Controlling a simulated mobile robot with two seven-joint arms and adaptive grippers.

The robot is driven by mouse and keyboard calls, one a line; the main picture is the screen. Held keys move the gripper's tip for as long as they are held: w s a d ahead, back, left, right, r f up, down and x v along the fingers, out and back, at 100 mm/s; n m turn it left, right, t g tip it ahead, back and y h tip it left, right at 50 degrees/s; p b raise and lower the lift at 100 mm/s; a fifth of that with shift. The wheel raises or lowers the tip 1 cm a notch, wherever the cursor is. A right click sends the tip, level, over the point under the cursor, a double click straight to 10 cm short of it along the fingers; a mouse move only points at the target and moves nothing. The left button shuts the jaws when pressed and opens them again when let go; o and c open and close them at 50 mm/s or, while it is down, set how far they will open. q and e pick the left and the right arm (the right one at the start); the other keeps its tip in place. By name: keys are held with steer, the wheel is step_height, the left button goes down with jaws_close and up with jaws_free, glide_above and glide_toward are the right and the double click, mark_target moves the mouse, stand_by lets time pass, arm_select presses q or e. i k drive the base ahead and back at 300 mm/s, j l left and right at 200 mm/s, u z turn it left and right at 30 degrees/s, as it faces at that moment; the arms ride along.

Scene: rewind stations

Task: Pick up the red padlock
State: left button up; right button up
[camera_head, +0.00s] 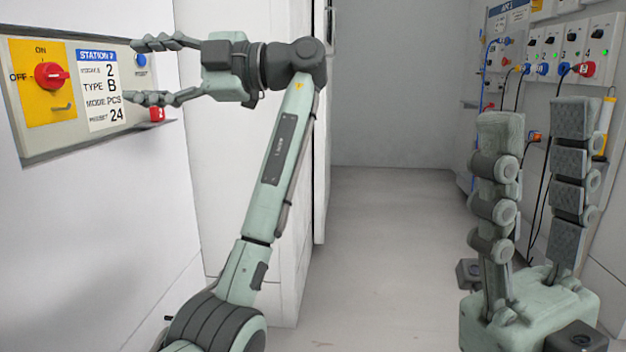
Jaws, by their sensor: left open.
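The red padlock (157,114) appears as a small red block with a white mark at the right end of the ledge under the left wall panel. It is partly hidden, and its shackle cannot be made out. My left gripper (138,71) is open and points left at the panel. Its lower finger is just above the padlock and its upper finger is higher up; nothing is between them. My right gripper (537,118) is at the lower right, fingers pointing up, wide apart and empty.
The left panel (70,145) carries a red rotary switch (52,76) on a yellow plate, a white Station label card (103,90) and a blue button (141,60). A board with coloured plugs and cables (545,50) is on the right wall. The aisle floor (385,220) is clear.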

mark_target(158, 115)
steer(key=l, duration=1.3)
steer(key=k, duration=0.05)
